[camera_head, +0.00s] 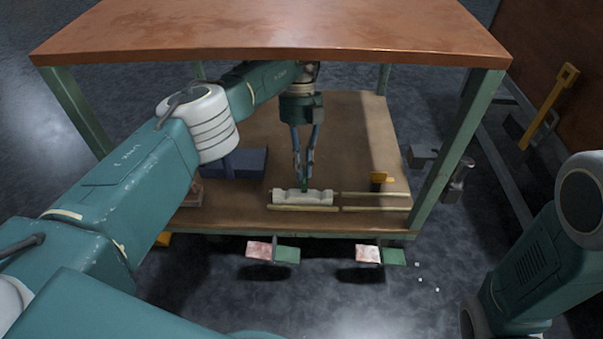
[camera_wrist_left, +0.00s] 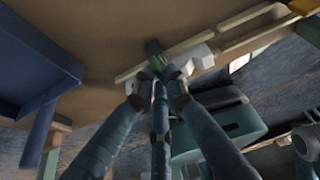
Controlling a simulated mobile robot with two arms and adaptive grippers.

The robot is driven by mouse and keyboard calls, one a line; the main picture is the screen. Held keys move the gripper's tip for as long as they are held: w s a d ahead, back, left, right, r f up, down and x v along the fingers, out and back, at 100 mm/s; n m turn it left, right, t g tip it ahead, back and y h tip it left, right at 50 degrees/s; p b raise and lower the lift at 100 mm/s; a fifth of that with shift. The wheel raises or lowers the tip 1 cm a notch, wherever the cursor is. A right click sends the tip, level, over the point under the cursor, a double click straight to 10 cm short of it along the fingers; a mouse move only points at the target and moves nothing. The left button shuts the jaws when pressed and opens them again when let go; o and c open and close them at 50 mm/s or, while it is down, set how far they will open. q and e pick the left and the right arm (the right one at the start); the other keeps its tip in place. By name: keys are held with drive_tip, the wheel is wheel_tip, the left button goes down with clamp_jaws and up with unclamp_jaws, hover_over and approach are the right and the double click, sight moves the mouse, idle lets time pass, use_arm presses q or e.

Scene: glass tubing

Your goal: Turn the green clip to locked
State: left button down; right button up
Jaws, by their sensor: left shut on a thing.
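The green clip (camera_head: 304,184) is a small dark green piece standing up from a white joint piece (camera_head: 318,198) on the lower shelf. In the left wrist view the clip (camera_wrist_left: 153,47) shows just beyond the fingertips. My left gripper (camera_head: 303,172) points down under the upper table top and is shut on the clip. Its fingers also show in the left wrist view (camera_wrist_left: 160,85), hiding part of the clip and the white piece. Whether the clip is locked cannot be told. My right arm shows at the right edge of the head view, but its gripper is out of view.
The copper-coloured table top (camera_head: 270,30) hangs over the lower shelf (camera_head: 350,130). Pale rails (camera_head: 375,208) run along the shelf's front. A green table leg (camera_head: 460,150) stands at right.

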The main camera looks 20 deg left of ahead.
use_arm(q)
drive_tip(key=shift+m+b, duration=0.45)
drive_tip(key=shift+m, duration=0.05)
drive_tip(key=c, duration=1.8)
unclamp_jaws()
drive_tip(key=shift+o, duration=0.2)
